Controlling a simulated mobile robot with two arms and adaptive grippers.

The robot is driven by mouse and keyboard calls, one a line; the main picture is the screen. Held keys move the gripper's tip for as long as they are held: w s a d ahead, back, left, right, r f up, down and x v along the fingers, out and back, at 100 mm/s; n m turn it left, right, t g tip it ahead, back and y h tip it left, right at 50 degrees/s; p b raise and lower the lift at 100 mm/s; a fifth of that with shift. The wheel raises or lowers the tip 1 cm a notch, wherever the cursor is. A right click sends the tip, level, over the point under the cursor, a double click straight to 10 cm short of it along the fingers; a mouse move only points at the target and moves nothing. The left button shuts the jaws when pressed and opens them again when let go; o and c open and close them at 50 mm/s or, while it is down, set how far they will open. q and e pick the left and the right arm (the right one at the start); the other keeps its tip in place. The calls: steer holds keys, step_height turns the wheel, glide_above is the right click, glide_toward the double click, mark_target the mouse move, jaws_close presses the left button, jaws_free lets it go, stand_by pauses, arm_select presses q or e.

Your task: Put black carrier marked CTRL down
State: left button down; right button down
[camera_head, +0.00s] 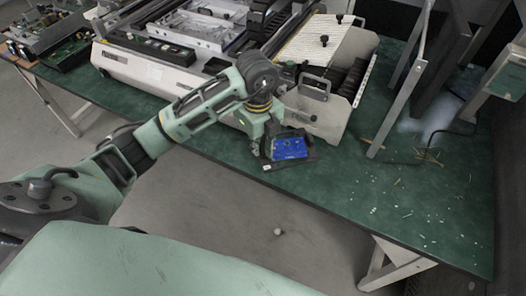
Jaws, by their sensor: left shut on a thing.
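The black carrier (269,160) has a blue board-like face and sits at the front edge of the green table (400,195). My left gripper (268,138) reaches in from the left and is shut on the carrier from above. The carrier's lower edge is at or just above the table top; I cannot tell if it touches. The CTRL marking is too small to read. My right gripper is not in view.
A large white machine (165,75) with trays stands behind the carrier. Circuit boards (65,45) lie at the far left. Metal posts (405,80) stand at the right. Small scraps litter the right part of the table, with clear surface right of the carrier.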

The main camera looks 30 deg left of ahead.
arm_select(q)
steer(key=shift+w, duration=0.95)
steer(key=shift+f+p, duration=0.45)
steer(key=shift+f, duration=1)
step_height(320, 180, down, 3)
steer(key=shift+s+r+p, duration=0.1)
steer(key=shift+p, duration=0.25)
steer(key=shift+w+f+p, duration=0.25)
steer(key=shift+f+p, duration=0.05)
steer(key=shift+f, duration=0.3)
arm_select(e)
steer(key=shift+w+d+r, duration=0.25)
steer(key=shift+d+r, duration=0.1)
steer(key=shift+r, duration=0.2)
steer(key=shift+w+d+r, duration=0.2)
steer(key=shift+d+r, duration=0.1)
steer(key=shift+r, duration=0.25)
arm_select(q)
steer(key=shift+f, duration=0.1)
steer(key=shift+f, duration=0.15)
steer(key=c, duration=1.9)
jaws_free()
steer(key=shift+o, duration=0.2)
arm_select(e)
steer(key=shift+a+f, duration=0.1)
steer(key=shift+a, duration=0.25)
